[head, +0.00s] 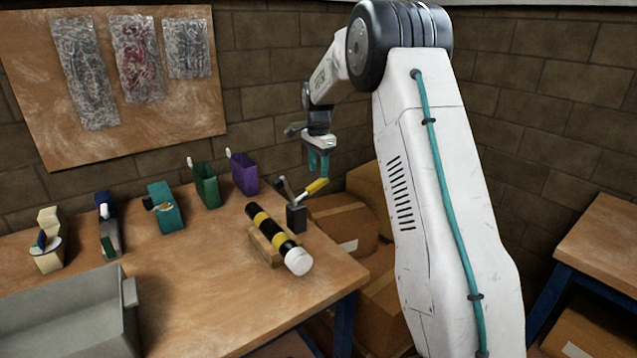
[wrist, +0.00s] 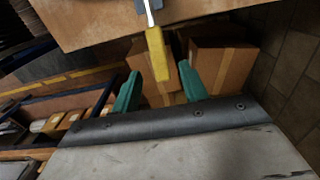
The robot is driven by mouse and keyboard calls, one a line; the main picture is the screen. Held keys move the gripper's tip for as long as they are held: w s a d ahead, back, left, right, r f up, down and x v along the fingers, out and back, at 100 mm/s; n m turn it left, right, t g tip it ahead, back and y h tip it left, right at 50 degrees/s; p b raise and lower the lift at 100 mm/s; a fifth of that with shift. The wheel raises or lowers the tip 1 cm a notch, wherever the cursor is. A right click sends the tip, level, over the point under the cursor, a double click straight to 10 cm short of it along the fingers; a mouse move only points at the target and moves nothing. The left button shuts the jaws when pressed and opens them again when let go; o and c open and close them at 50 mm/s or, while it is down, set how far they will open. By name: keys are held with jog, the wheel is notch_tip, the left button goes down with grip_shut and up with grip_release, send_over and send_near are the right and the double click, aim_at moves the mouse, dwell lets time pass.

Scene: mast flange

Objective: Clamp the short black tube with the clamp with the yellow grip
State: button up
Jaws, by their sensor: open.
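The black tube (head: 272,232) has yellow bands and a white end cap, and lies tilted on a wooden block near the table's right end. Just behind it stands a clamp with a dark base (head: 296,218) and a slanting yellow grip (head: 316,188) pointing up right. My gripper (head: 318,174) has teal fingers, open and empty, just above the yellow grip. In the wrist view, the yellow grip (wrist: 157,54) reaches into the gap between my fingertips (wrist: 159,80); I cannot tell its depth. The tube is not in the wrist view.
A grey bin (head: 75,310) stands at the table's front left. Along the back are a green holder (head: 206,186), a purple holder (head: 245,175), a teal holder (head: 166,208) and other items. Cardboard boxes (head: 340,222) sit beyond the table's right edge. The table's front middle is clear.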

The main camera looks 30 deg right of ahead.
aim_at(318, 181)
notch_tip(318, 181, down, 6)
jog(key=shift+r, duration=0.2)
grip_shut()
